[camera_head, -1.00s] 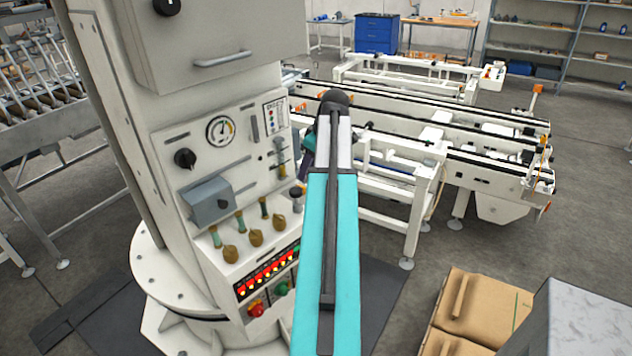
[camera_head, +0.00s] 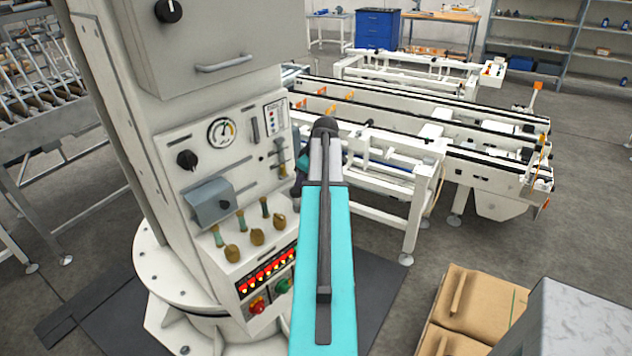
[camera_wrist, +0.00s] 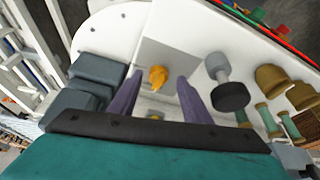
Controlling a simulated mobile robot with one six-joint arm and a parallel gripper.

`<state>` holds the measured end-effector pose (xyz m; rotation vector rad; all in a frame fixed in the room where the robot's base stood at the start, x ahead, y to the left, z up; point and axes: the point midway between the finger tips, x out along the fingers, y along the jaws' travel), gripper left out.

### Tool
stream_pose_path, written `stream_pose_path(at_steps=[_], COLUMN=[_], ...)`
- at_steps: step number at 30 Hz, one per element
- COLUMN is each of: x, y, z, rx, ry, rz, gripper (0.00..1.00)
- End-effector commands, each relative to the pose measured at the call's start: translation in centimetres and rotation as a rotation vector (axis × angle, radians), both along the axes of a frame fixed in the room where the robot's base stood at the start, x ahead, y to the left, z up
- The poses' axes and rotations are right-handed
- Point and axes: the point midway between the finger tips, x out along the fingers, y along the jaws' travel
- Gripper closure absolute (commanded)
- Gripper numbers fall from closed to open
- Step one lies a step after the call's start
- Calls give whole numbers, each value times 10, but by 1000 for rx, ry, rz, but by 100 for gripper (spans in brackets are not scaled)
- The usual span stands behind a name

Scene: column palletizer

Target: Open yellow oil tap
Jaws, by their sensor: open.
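The yellow oil tap (camera_wrist: 157,77) shows in the wrist view as a small yellow handle on a light grey plate on the white machine face. My gripper (camera_wrist: 157,92) has its two purple fingers spread, one on each side of the tap in the picture, with a gap on both sides. I cannot tell how far the fingertips are from the tap in depth. In the head view, my teal arm hides the tap and most of my gripper, which is at the right side of the control column (camera_head: 152,180).
A grey lever with a black end (camera_wrist: 228,90) stands close right of the fingers. Blue-grey boxes (camera_wrist: 92,80) lie to the left. Brass and green fittings (camera_head: 257,236), a gauge (camera_head: 221,132) and red lights (camera_head: 268,271) are on the column. A conveyor (camera_head: 480,150) stands behind; cardboard boxes (camera_head: 480,300) are front right.

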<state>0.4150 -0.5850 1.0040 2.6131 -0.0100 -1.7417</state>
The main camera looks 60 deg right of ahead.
Motion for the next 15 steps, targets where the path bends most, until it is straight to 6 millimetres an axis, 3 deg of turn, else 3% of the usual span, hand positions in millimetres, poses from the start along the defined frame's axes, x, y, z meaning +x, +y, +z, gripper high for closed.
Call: stream_pose_path(at_steps=[11, 15], x=[1, 1], y=[0, 0], z=[-3, -3], rx=[0, 0], ry=[0, 0], rz=[0, 0], gripper=[56, 80])
